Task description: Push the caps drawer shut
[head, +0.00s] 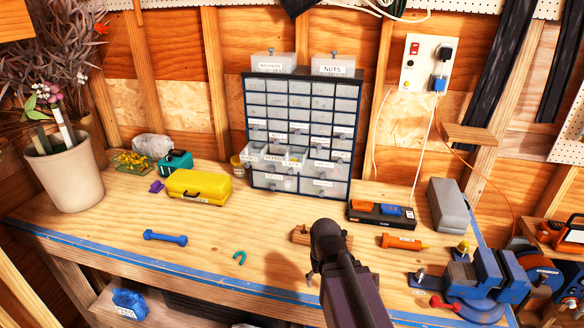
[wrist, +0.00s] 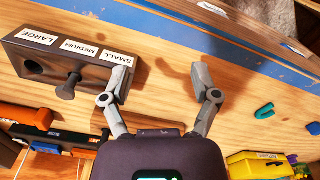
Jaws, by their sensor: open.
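The drawer cabinet (head: 300,130) stands at the back of the bench, dark-framed with rows of clear drawers. A few small drawers (head: 276,158) in its lower left part stick out from the front. Their labels are too small to read surely, so I cannot tell which is the caps drawer. My gripper (wrist: 160,82) is open and empty, its fingers spread above the bench. It is in front of the cabinet and apart from it; the cabinet is not in the wrist view. In the head view my arm hides the fingers.
A wooden block (wrist: 62,62) labelled LARGE, MEDIUM, SMALL lies close by the left finger in the wrist view. A yellow case (head: 199,187) is left of the cabinet. A black tray (head: 381,214) and an orange tube (head: 403,242) are right. Bench before the cabinet is mostly clear.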

